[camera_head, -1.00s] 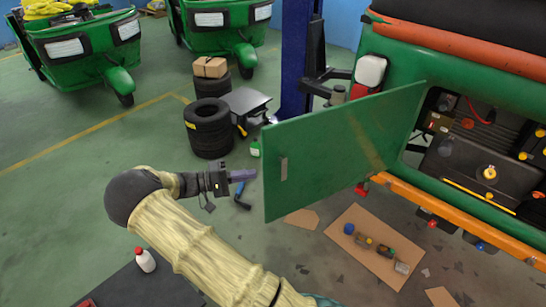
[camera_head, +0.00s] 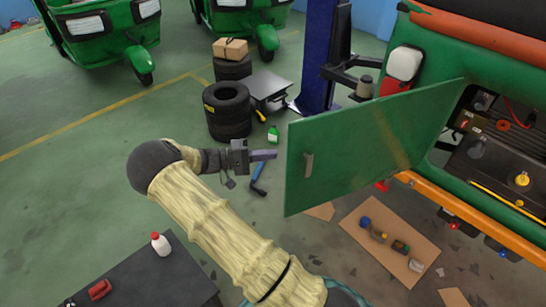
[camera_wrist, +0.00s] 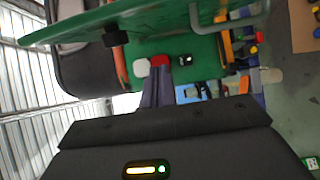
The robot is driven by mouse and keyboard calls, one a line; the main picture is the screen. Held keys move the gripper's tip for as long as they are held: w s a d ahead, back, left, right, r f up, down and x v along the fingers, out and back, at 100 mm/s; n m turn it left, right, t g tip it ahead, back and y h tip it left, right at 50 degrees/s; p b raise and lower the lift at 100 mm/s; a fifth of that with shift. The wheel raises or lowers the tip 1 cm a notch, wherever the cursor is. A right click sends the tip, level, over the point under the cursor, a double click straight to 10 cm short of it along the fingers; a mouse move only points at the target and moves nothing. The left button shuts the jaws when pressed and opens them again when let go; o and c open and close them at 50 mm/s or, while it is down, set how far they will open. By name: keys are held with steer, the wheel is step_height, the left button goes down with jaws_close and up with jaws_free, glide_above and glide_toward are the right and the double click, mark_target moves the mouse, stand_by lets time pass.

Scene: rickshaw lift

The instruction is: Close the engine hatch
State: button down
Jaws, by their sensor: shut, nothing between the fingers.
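The green engine hatch (camera_head: 375,140) stands swung open, hinged at its right edge beside the engine bay (camera_head: 495,160) of the green rickshaw (camera_head: 440,62). A small handle (camera_head: 309,165) sits near its free left edge. My gripper (camera_head: 274,154) is shut and empty, just left of that edge with a small gap in the picture; I cannot tell the depth between them. In the wrist view the hatch (camera_wrist: 100,22) crosses the top edge-on, with its grey handle (camera_wrist: 196,14) showing, and my shut fingers (camera_wrist: 157,82) point toward it.
A cardboard sheet (camera_head: 350,222) with engine parts lies on the floor below the hatch. Stacked tyres (camera_head: 228,112), a blue lift post (camera_head: 318,55) and a green bottle (camera_head: 273,134) stand behind. A dark table (camera_head: 150,283) holds a white bottle (camera_head: 161,244) at lower left.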

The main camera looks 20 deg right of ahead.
mark_target(300, 162)
steer(key=s+d+p, duration=0.1)
steer(key=d+p, duration=0.1)
steer(key=s+d+p, duration=0.2)
steer(key=d, duration=0.1)
steer(key=s+d+p, duration=0.2)
steer(key=p, duration=0.1)
steer(key=shift+s+d+r, duration=0.2)
steer(key=shift+s+d, duration=0.05)
steer(key=shift+s+f, duration=0.15)
steer(key=shift+f, duration=0.05)
steer(key=shift+s+d, duration=0.1)
steer(key=shift+s, duration=0.1)
steer(key=shift+a, duration=0.25)
steer(key=shift+s+d, duration=0.1)
steer(key=shift+d, duration=0.2)
